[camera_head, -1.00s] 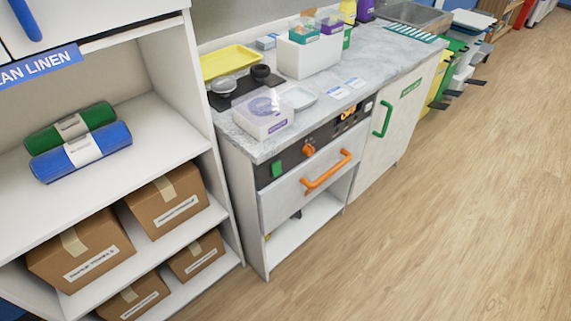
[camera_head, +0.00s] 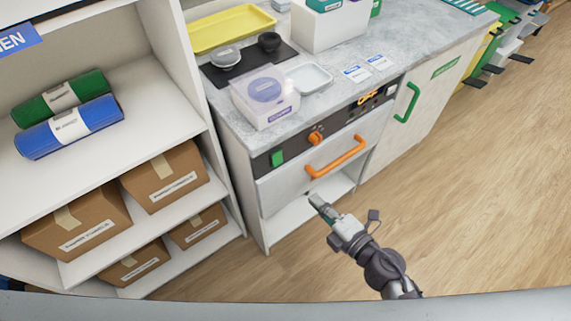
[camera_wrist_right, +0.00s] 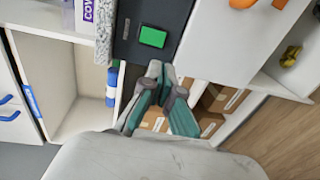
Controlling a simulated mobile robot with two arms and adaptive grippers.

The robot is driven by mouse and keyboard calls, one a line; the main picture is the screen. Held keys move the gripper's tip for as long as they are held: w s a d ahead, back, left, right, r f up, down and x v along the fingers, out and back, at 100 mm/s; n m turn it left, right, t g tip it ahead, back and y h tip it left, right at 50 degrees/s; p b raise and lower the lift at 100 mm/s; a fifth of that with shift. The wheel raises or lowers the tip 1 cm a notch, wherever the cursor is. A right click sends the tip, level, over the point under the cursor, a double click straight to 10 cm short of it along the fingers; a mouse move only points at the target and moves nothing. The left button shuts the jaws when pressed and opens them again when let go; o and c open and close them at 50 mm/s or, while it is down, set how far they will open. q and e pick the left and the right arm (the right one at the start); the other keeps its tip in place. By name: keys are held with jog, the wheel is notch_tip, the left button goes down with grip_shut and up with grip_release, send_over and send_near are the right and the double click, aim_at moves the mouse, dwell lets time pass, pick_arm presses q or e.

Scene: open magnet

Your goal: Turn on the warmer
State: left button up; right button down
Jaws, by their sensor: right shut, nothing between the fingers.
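The warmer is a white-fronted drawer unit (camera_head: 290,193) under the counter. Its black control panel (camera_head: 296,148) carries a green switch (camera_head: 277,158) at the left end and an orange knob (camera_head: 315,138). An orange handle (camera_head: 336,157) runs across the shut drawer front. The green switch also shows in the wrist view (camera_wrist_right: 152,37), just beyond my fingertips and apart from them. My right gripper (camera_head: 314,198) is shut and empty, in front of the unit, and appears below the handle in the head view. It also shows in the wrist view (camera_wrist_right: 160,70). My left gripper is in neither view.
A shelf unit (camera_head: 185,113) with blue and green rolls and cardboard boxes stands to the left. The counter (camera_head: 340,85) holds a yellow tray (camera_head: 230,28), a purple-labelled box (camera_head: 265,97) and a white dish (camera_head: 309,76). The wooden floor at right is clear.

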send_near(279, 163)
jog(key=x, duration=0.6)
jog(key=shift+w+a, duration=0.1)
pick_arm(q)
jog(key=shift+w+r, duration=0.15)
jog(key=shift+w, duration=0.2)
pick_arm(e)
jog(key=shift+w+a+f, duration=0.1)
jog(key=shift+w+a, duration=0.2)
jog(key=shift+w, duration=0.15)
